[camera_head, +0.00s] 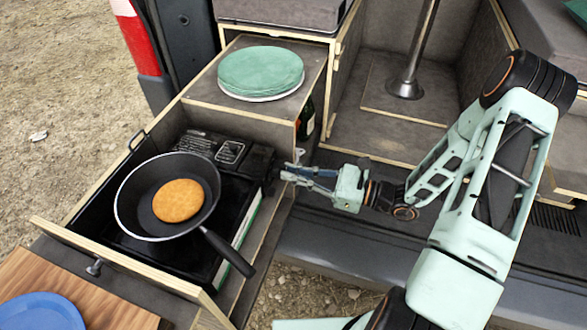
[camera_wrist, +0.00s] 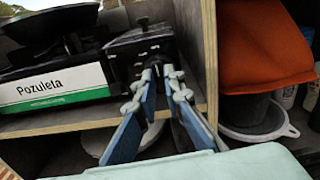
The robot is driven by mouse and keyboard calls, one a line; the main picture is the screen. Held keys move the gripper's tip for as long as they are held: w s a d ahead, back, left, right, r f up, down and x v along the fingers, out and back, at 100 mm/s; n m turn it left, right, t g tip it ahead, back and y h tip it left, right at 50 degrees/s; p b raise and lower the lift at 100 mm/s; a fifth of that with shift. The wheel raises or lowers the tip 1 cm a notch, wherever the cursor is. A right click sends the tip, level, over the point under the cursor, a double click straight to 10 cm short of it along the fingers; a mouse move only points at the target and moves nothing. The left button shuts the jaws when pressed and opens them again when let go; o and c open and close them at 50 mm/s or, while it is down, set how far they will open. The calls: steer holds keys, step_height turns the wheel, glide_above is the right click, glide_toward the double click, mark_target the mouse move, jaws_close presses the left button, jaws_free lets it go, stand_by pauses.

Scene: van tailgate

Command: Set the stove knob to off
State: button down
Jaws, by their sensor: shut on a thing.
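The black camp stove (camera_head: 232,152) sits in the pulled-out drawer, with a pan on it. In the head view, I cannot make out the knob.
A black pan (camera_head: 140,205) holds a brown pancake (camera_head: 178,200); its handle sticks out towards the lower right. Green plates (camera_head: 261,72) stand on the box behind. A wooden board (camera_head: 60,285) bears a blue plate (camera_head: 40,314). In the wrist view, a wooden shelf edge (camera_wrist: 60,127) runs below the stove.

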steer(key=shift+m, duration=0.5)
steer(key=c, duration=2)
jaws_free()
steer(key=v, duration=1.2)
steer(key=shift+s, duration=0.1)
